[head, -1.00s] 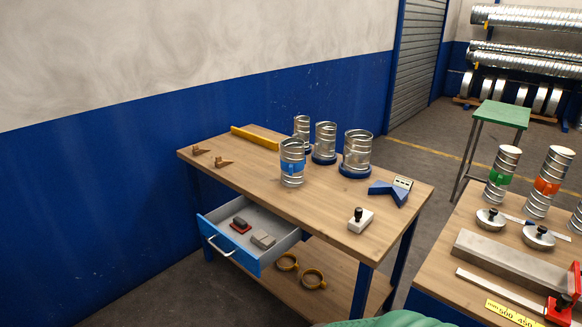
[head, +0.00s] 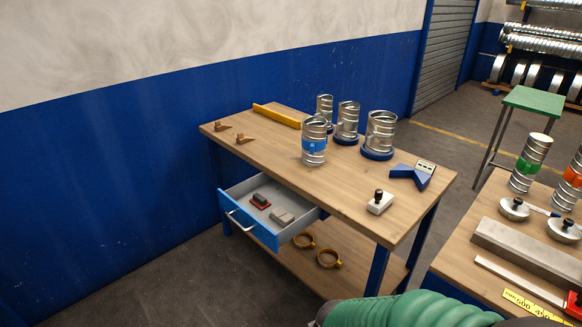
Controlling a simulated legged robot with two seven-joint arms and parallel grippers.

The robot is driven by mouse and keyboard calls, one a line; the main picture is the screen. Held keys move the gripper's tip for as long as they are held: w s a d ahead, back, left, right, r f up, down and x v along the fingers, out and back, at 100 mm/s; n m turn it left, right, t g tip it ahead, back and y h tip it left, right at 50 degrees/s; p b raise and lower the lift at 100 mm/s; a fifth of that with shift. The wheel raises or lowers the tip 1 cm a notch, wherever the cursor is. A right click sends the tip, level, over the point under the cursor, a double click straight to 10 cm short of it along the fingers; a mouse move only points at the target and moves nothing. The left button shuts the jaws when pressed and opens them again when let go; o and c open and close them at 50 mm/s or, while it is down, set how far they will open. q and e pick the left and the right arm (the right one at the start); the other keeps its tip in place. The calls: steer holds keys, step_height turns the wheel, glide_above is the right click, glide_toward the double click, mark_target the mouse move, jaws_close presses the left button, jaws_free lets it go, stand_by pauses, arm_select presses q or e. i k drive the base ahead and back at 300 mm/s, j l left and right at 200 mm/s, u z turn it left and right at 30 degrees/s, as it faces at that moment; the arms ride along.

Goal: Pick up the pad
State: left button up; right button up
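The word pad could fit more than one thing, and I cannot tell which. The open drawer (head: 272,238) of the workbench holds a small dark block with a red base (head: 260,200) and a grey block (head: 283,216) beside it. A white block with a black knob (head: 380,202) stands on the bench top near its right front corner. Neither of my grippers is in view. A green ribbed sleeve, which seems to be part of my arm, shows at the bottom edge.
The wooden workbench (head: 270,150) carries several metal duct pieces, a blue bracket (head: 412,175) and a yellow bar (head: 277,115). Two brass rings (head: 329,258) lie on its lower shelf. A second bench (head: 455,262) with tools stands at right. Floor at lower left is clear.

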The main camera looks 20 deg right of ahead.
mark_target(258, 201)
steer(key=i+z, duration=0.15)
steer(key=z, duration=0.2)
steer(key=i+z, duration=0.1)
steer(key=z, duration=0.25)
steer(key=i+j+z, duration=0.1)
steer(key=z, duration=0.3)
